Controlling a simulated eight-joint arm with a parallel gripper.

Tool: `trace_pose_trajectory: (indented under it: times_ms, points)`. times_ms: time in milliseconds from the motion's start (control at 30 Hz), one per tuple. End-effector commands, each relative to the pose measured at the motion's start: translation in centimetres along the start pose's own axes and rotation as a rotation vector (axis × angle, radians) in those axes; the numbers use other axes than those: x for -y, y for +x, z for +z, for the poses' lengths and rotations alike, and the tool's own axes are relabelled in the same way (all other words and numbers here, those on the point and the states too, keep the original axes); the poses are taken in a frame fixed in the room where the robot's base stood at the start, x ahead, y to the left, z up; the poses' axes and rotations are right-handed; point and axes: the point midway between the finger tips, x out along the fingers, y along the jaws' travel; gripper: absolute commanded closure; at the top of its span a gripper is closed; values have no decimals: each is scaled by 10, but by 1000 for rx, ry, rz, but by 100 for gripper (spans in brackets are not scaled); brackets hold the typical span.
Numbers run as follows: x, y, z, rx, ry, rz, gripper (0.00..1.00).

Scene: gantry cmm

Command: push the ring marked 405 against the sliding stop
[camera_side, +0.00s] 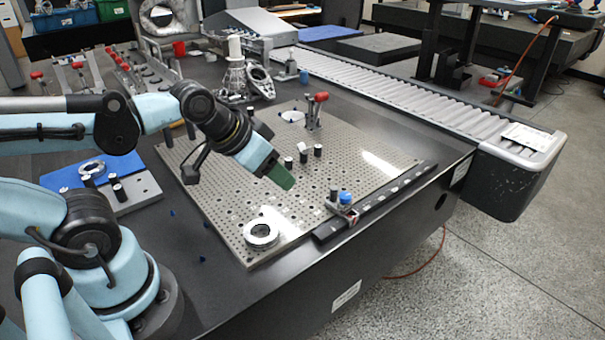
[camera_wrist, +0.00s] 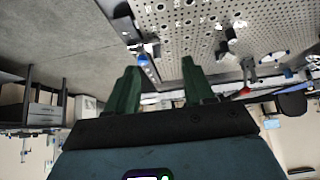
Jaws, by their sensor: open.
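A silver ring (camera_side: 261,234) lies flat near the front corner of the perforated plate.
A roller conveyor (camera_side: 400,95) runs beyond. The plate's front half is mostly clear.

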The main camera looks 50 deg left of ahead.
Motion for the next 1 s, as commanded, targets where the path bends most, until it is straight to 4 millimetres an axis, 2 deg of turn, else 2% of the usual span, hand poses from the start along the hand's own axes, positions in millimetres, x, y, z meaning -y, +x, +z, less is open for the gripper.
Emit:
trace_pose_trajectory:
  times_ms: [300,600,667,1000]
  points:
    - [0,0,0,0,-1,0,47]
    - [-2,6,-7,89,11,4,93]
    - [-3,10,-10,135,17,6,100]
    - [-11,46,-21,417,54,15,100]
